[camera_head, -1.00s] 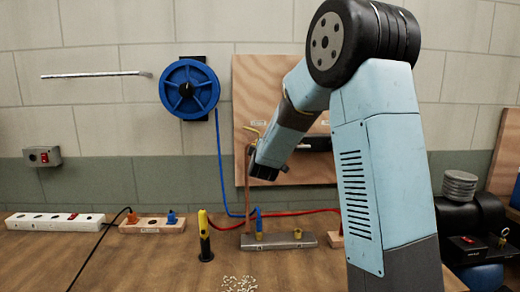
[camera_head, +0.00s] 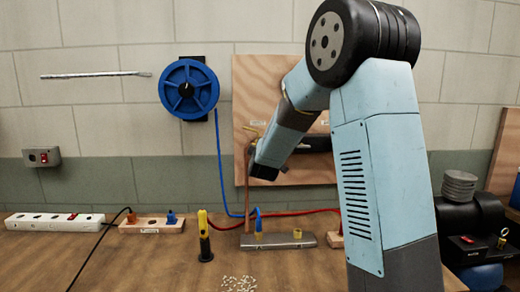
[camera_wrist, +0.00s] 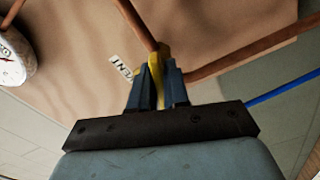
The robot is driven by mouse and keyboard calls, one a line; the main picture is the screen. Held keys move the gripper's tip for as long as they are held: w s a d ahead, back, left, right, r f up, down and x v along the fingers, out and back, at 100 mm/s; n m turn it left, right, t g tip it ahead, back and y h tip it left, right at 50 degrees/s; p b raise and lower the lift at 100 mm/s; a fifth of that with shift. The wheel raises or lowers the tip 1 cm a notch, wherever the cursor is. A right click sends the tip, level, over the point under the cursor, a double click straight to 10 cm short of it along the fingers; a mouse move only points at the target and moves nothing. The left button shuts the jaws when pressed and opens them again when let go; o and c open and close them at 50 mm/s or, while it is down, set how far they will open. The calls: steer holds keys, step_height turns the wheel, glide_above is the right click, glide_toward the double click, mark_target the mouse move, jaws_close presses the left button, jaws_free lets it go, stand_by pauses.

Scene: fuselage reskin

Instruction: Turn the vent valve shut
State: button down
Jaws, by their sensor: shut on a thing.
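The vent valve has a yellow handle (camera_wrist: 156,72), seen in the wrist view between the two blue-grey fingers of my gripper (camera_wrist: 157,84). The fingers are shut on it. A copper pipe (camera_wrist: 134,24) runs up to the handle. A white label (camera_wrist: 121,69) with partly readable letters is on the wooden board (camera_wrist: 85,55) beside the fingers. In the head view my gripper (camera_head: 264,170) is in front of the wooden board (camera_head: 243,85), next to the upright copper pipe (camera_head: 248,205). A small yellow part (camera_head: 250,133) shows just above it. The fingertips are hard to make out there.
A white dial gauge (camera_wrist: 12,58) is at the left of the wrist view. A blue hose reel (camera_head: 189,90) hangs left of the board. A metal manifold (camera_head: 280,240), a yellow-black tool (camera_head: 205,238) and a power strip (camera_head: 52,221) are on the bench. The front left bench is mostly clear.

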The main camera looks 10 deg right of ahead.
steer(key=shift+f, duration=0.1)
steer(key=m, duration=0.7)
steer(key=shift+a+f, duration=0.1)
steer(key=m, duration=0.6)
steer(key=shift+m, duration=0.4)
steer(key=c, duration=1.2)
jaws_free()
steer(key=s+a, duration=0.2)
steer(key=s, duration=1.1)
steer(key=shift+s+a, duration=0.15)
steer(key=shift+s, duration=0.15)
